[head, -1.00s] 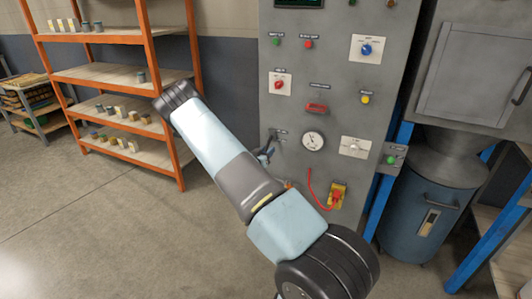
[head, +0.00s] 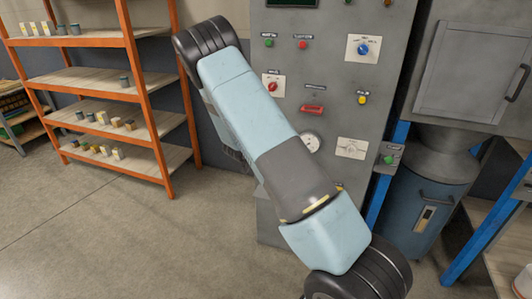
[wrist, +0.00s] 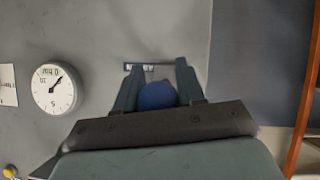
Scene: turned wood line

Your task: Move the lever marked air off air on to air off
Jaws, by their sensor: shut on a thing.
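The lever shows in the wrist view as a round blue knob (wrist: 157,96) in front of the grey panel (wrist: 100,30). My gripper (wrist: 158,72) is shut on this knob, with one finger on each side of it. A small dark label plate with white lettering (wrist: 140,67) is on the panel just past the fingertips, partly covered and too small to read. The lever's shaft and pivot are hidden behind the knob and gripper. In the head view my arm hides both the gripper and the lever.
A round white gauge (wrist: 54,88) is left of my gripper in the wrist view. The head view shows the grey control panel (head: 335,75) with several buttons, a red handle (head: 312,109) and a blue knob (head: 363,49). An orange shelf rack (head: 128,45) stands at left.

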